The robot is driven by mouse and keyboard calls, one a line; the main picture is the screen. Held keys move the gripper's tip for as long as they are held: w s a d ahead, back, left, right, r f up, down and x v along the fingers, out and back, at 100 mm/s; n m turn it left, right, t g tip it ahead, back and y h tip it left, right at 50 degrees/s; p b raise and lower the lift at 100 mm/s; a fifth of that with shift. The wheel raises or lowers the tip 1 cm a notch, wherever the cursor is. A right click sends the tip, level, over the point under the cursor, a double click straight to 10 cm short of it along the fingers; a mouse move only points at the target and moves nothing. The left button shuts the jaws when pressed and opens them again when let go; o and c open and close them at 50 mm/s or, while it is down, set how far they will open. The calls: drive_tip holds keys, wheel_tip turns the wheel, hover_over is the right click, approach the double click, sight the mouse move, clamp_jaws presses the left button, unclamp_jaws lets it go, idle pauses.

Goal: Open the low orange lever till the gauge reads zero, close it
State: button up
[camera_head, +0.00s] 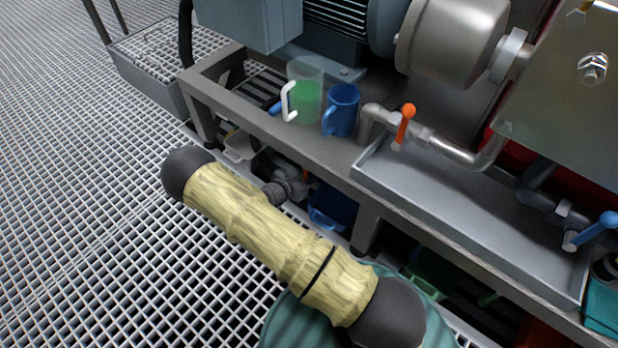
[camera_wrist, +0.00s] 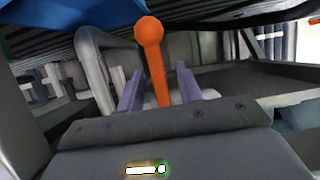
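In the wrist view an orange lever (camera_wrist: 155,62) with a round knob stands upright between the two purple-grey fingers of my gripper (camera_wrist: 160,88). The fingers are apart, with a narrow gap on each side of the lever. The lever's base is hidden behind the gripper body. In the head view my gripper cannot be made out clearly beyond my arm. A small orange bit (camera_head: 305,174) shows below the bench there. Another orange lever (camera_head: 405,124) stands on the pipe above the tray. No gauge face is visible.
A grey bent pipe (camera_wrist: 95,62) rises left of the lever. On the bench frame stand a clear jug with green liquid (camera_head: 306,102) and a blue jug (camera_head: 343,110). A metal tray (camera_head: 465,215) and a blue lever (camera_head: 598,229) are to the right. Grating floor (camera_head: 90,190) is free at left.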

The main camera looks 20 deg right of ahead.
drive_tip(key=shift+x, duration=1)
clamp_jaws()
drive_tip(key=shift+a, duration=0.15)
